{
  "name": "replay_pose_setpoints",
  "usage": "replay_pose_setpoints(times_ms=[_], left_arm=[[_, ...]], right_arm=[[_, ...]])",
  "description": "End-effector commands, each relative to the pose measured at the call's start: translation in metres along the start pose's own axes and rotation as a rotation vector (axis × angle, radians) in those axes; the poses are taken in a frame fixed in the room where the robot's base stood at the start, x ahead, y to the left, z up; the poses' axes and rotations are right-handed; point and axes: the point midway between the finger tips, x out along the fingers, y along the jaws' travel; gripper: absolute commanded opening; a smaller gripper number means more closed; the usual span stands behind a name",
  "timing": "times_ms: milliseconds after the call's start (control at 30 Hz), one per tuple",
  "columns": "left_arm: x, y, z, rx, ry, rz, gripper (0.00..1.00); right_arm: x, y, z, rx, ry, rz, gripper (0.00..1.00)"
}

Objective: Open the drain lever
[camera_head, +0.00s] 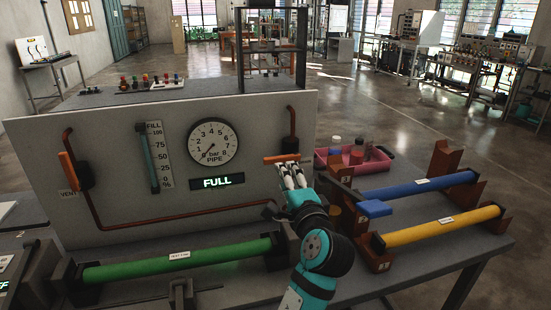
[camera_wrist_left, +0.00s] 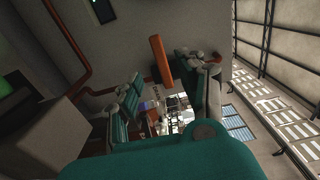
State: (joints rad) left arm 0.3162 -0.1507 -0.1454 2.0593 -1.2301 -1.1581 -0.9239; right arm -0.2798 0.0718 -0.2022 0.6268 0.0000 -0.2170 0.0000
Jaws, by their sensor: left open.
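An orange lever (camera_head: 282,158) lies level on the right of the grey panel, below a copper pipe end. My left gripper (camera_head: 291,174) is open at the panel, just below this lever. In the left wrist view the orange lever (camera_wrist_left: 160,58) shows beyond and between the open fingers (camera_wrist_left: 165,98); contact cannot be told. My right gripper is not in view.
The panel (camera_head: 110,215) carries a round pressure gauge (camera_head: 213,143), a FILL scale (camera_head: 154,157) and a display reading FULL (camera_head: 210,182). A green tube (camera_head: 178,258) lies in front. Blue (camera_head: 420,187) and yellow (camera_head: 442,226) tubes and a pink tray (camera_head: 376,165) are on the right.

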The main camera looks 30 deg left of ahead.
Motion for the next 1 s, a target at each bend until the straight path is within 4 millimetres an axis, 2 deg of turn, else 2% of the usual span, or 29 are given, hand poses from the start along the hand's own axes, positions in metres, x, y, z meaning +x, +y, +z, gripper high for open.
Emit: replay_pose_setpoints(times_ms=[200, 300, 433, 567, 733, 1000], left_arm=[[0.028, 0.001, 0.001, 0.0, -0.002, 0.0, 0.4], [0.042, 0.001, 0.0, 0.0, -0.001, 0.0, 0.4], [0.06, 0.002, 0.0, -0.001, -0.001, 0.0, 0.4], [0.078, 0.002, 0.001, -0.002, -0.001, 0.001, 0.4], [0.077, 0.001, 0.0, -0.002, 0.0, 0.003, 0.4], [0.091, 0.0, 0.0, -0.001, 0.0, 0.003, 0.4]], right_arm=[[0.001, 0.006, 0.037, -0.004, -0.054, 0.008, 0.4], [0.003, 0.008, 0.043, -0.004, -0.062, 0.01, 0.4], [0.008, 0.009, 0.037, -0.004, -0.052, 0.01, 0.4], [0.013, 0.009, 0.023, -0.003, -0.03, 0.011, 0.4], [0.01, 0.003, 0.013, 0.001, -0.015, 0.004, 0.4], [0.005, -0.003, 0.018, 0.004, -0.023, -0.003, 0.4]])
